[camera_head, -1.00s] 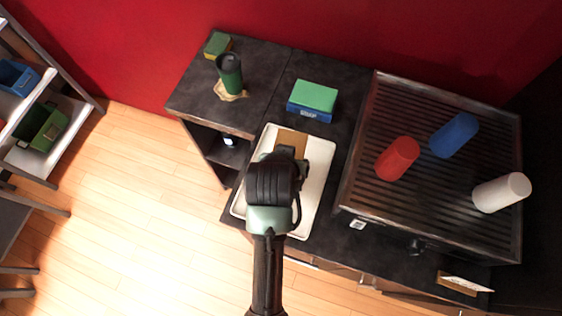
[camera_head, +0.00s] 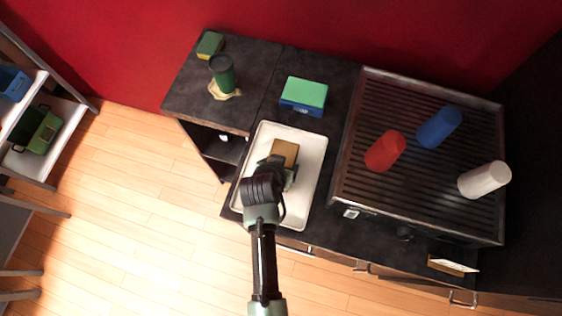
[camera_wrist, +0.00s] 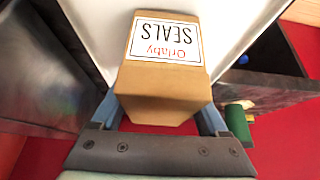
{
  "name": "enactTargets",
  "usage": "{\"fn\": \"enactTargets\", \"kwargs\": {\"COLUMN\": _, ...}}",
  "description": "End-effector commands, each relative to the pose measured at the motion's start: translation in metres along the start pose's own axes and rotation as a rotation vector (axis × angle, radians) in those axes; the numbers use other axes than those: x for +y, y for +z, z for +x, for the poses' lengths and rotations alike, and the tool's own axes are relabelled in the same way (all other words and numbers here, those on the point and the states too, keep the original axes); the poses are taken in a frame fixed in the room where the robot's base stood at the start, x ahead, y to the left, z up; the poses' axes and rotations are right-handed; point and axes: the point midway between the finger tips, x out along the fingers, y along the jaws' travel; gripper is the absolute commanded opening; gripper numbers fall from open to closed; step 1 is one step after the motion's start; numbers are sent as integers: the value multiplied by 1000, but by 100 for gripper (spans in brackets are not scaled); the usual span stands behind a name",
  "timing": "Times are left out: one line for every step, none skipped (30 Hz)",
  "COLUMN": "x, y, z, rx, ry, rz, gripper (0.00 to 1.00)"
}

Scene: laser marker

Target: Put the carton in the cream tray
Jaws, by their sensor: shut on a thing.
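The brown carton (camera_head: 285,149) is over the cream tray (camera_head: 309,180) in the head view, near the middle of its far half. In the wrist view the carton (camera_wrist: 162,85) has a white label reading "Orlaby SEALS", and the tray's pale surface (camera_wrist: 232,28) lies behind it. My gripper (camera_head: 278,167) is shut on the carton, with a finger on either side of it in the wrist view (camera_wrist: 160,115). I cannot tell whether the carton's underside touches the tray.
A green and blue box (camera_head: 303,96) stands behind the tray. A ribbed metal surface (camera_head: 370,200) to the right carries a red cylinder (camera_head: 385,151), a blue one (camera_head: 439,127) and a white one (camera_head: 484,180). A dark green cup (camera_head: 222,74) stands at the back left.

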Motion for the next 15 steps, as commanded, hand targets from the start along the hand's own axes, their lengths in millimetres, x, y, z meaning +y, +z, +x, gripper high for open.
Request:
{"fn": "enactTargets", "kwargs": {"x": 0, "y": 1, "z": 2, "rx": 1, "ry": 0, "rz": 0, "gripper": 7}}
{"fn": "enactTargets", "kwargs": {"x": 0, "y": 1, "z": 3, "rx": 2, "ry": 0, "rz": 0, "gripper": 7}}
{"fn": "enactTargets", "kwargs": {"x": 0, "y": 1, "z": 4, "rx": 3, "ry": -1, "rz": 0, "gripper": 7}}
{"fn": "enactTargets", "kwargs": {"x": 0, "y": 1, "z": 4, "rx": 4, "ry": -1, "rz": 0, "gripper": 7}}
{"fn": "enactTargets", "kwargs": {"x": 0, "y": 1, "z": 4, "rx": 4, "ry": -1, "rz": 0, "gripper": 7}}
{"fn": "enactTargets", "kwargs": {"x": 0, "y": 1, "z": 4, "rx": 4, "ry": -1, "rz": 0, "gripper": 7}}
{"fn": "enactTargets", "kwargs": {"x": 0, "y": 1, "z": 4, "rx": 4, "ry": -1, "rz": 0, "gripper": 7}}
{"fn": "enactTargets", "kwargs": {"x": 0, "y": 1, "z": 4, "rx": 3, "ry": -1, "rz": 0, "gripper": 7}}
{"fn": "enactTargets", "kwargs": {"x": 0, "y": 1, "z": 4, "rx": 3, "ry": -1, "rz": 0, "gripper": 7}}
{"fn": "enactTargets", "kwargs": {"x": 0, "y": 2, "z": 4, "rx": 3, "ry": -1, "rz": 0, "gripper": 7}}
{"fn": "enactTargets", "kwargs": {"x": 0, "y": 2, "z": 5, "rx": 3, "ry": -1, "rz": 0, "gripper": 7}}
{"fn": "enactTargets", "kwargs": {"x": 0, "y": 3, "z": 6, "rx": 3, "ry": -1, "rz": 0, "gripper": 7}}
{"fn": "enactTargets", "kwargs": {"x": 0, "y": 4, "z": 7, "rx": 3, "ry": -1, "rz": 0, "gripper": 7}}
{"fn": "enactTargets", "kwargs": {"x": 0, "y": 4, "z": 8, "rx": 1, "ry": 0, "rz": 0, "gripper": 79}}
{"fn": "enactTargets", "kwargs": {"x": 0, "y": 4, "z": 7, "rx": 1, "ry": 0, "rz": 0, "gripper": 86}}
